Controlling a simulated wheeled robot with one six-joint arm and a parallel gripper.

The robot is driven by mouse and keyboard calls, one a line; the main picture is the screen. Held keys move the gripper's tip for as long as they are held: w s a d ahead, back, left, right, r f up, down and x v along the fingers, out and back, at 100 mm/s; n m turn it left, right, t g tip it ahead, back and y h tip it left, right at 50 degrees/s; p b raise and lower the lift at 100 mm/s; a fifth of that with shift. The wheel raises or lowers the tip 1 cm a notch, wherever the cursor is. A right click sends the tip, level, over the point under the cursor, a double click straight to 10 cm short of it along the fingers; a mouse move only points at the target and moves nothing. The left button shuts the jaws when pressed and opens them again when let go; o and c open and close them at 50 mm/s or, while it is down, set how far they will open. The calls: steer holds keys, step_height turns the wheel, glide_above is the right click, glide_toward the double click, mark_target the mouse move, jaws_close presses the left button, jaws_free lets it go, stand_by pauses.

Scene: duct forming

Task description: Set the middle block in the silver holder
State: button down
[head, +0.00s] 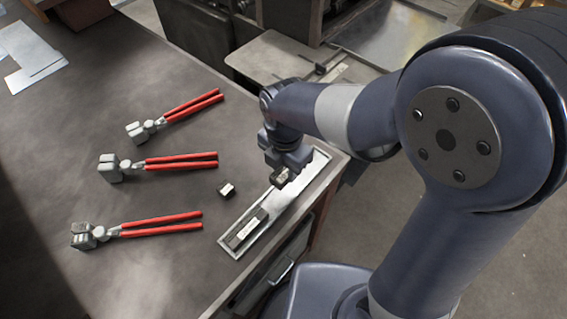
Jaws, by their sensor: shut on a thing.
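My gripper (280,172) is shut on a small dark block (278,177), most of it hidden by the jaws. It hangs over the long silver holder (297,193), above its far half; I cannot tell whether the block touches the holder. A longer dark block with a pale label (246,229) lies in the near end of the holder. A smaller dark block with a pale top (227,189) sits on the bench, left of the holder.
Red-handled tools lie in a column at left: the far one (175,115), the middle one (160,163) and the near one (135,228). Flat sheet metal pieces (30,55) lie at the back left. The holder lies along the bench's right edge. The bench (125,85) is clear behind the tools.

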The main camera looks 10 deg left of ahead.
step_height(320, 180, down, 8)
steer(key=b, duration=0.5)
steer(key=shift+r, duration=0.25)
steer(key=c, duration=0.9)
jaws_free()
steer(key=shift+r, duration=0.1)
step_height(320, 180, up, 11)
steer(key=shift+f, duration=0.15)
